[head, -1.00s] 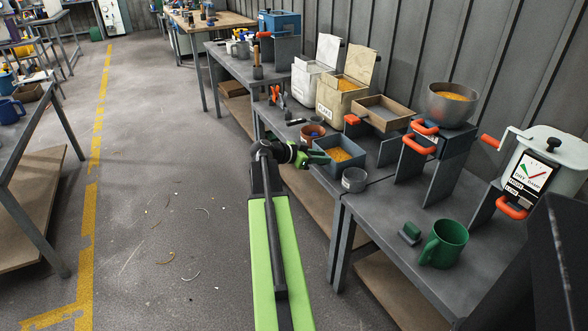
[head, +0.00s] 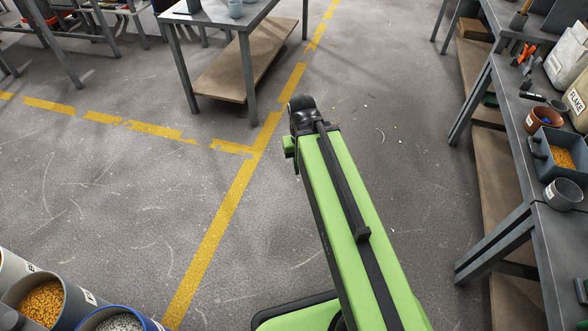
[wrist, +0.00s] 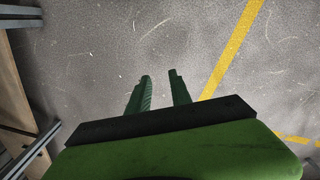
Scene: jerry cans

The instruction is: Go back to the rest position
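My green gripper (wrist: 161,82) shows in the wrist view. Its two fingers stand apart with only bare grey floor between and beyond them, so it is open and empty. In the head view my green arm reaches out over the open floor, and its dark wrist joint hides most of the gripper. The gripper is clear of the workbench (head: 558,235) on the right and touches nothing.
On the workbench stand a grey bin of orange grains (head: 562,158), a brown pot (head: 543,119) and a grey cup (head: 563,194). Another table (head: 215,14) stands at the back. Buckets of grains (head: 42,303) stand at lower left. The floor between is free.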

